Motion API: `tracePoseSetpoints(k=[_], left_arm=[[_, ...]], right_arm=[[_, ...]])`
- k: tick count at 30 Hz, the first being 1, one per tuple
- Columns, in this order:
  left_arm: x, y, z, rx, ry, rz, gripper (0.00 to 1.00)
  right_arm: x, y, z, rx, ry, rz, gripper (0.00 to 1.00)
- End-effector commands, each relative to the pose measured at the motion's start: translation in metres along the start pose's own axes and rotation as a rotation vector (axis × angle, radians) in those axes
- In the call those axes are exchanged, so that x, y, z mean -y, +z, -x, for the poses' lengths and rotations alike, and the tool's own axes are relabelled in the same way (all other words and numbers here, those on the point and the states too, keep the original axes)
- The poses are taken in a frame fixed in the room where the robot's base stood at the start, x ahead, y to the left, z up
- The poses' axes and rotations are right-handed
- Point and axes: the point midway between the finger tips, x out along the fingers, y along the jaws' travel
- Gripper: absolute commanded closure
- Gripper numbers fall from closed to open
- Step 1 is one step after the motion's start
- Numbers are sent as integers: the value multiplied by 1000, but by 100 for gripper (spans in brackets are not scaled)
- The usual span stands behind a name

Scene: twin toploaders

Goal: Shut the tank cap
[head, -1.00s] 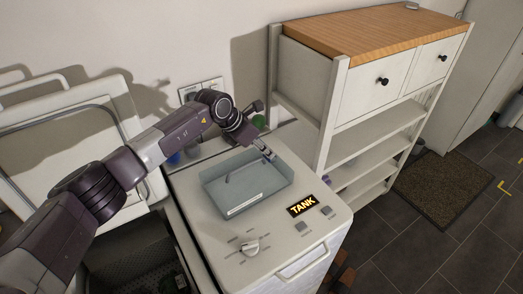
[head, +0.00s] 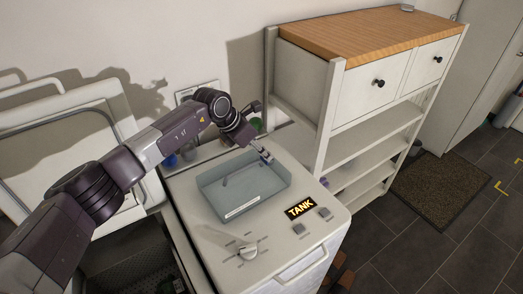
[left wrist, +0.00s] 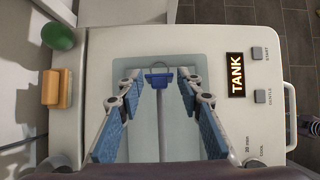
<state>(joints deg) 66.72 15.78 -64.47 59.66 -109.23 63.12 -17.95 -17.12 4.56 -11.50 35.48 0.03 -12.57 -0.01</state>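The machine marked TANK (head: 300,207) has a pale blue, see-through cap (head: 243,207) set in its top. The cap also fills the middle of the left wrist view (left wrist: 180,140). I cannot tell if it is fully shut. My left gripper (head: 267,157) is over the cap's back right corner in the head view. In the left wrist view its blue-padded fingers (left wrist: 160,95) are spread apart with nothing between them. A small blue piece with a thin loop (left wrist: 160,75) shows between and beyond them. Contact with the cap cannot be told.
A second machine with a raised lid (head: 65,150) stands at the left. A white shelf unit (head: 335,110) stands close behind right. A dial (head: 248,252) and buttons (head: 298,228) sit at the front.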

Motion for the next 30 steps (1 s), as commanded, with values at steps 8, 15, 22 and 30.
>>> tracePoseSetpoints(k=[8,15,22,30], left_arm=[[-2,0,53,1,5,-2,67],[-1,0,97,1,2,-1,67],[0,0,113,-1,1,1,67],[0,0,114,-1,0,1,69]], right_arm=[[0,1,0,1,0,0,60],[0,1,0,1,1,0,60],[0,1,0,1,1,0,60],[0,1,0,1,0,0,60]])
